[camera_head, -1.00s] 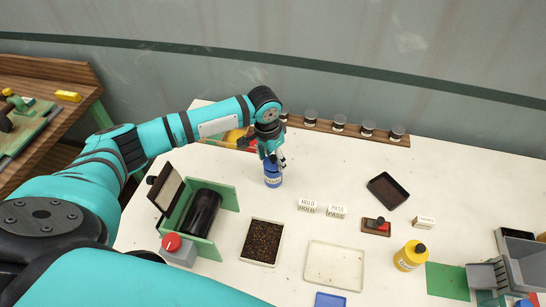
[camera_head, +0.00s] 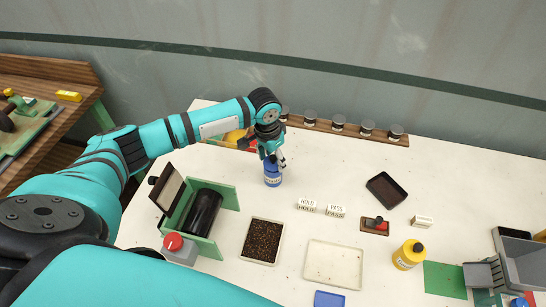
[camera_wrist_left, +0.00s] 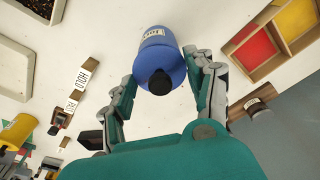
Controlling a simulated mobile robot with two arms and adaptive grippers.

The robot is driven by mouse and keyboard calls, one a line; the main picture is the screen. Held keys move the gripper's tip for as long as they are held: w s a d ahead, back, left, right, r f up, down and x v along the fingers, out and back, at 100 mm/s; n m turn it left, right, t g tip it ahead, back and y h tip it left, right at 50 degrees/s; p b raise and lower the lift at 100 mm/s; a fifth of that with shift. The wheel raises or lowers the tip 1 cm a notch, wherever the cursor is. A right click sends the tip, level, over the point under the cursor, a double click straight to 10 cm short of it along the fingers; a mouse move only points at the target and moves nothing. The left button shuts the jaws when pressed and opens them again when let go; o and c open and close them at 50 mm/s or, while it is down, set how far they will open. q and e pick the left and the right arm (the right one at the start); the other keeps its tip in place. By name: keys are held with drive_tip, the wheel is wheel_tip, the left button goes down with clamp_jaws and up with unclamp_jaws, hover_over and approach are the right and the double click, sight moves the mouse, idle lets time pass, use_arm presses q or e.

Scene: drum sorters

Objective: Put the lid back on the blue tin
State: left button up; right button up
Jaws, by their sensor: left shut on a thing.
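The blue tin (camera_head: 272,180) stands upright on the white table, with a pale label on its side. It also shows in the left wrist view (camera_wrist_left: 151,35). Its blue lid (camera_wrist_left: 159,62) with a black knob (camera_wrist_left: 160,82) appears at the tin's top, between my fingertips. My left gripper (camera_head: 272,160) is above the tin, with its fingers shut on the lid's two sides. From these views I cannot tell whether the lid is fully seated. My right gripper is not in view.
A green stand with a black drum (camera_head: 203,212) is left of the tin. A tray of dark beads (camera_head: 263,240) and an empty cream tray (camera_head: 334,264) lie in front. HOLD and PASS blocks (camera_head: 321,206) stand to the right. A yellow tin (camera_head: 408,255) is farther right. Jars line a rear wooden rack (camera_head: 353,131).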

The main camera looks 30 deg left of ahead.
use_arm(q)
drive_tip(key=shift+p, duration=0.35)
drive_tip(key=shift+f, duration=0.15)
idle(0.5)
drive_tip(key=shift+p, duration=0.5)
idle(0.6)
drive_tip(key=o, duration=1.4)
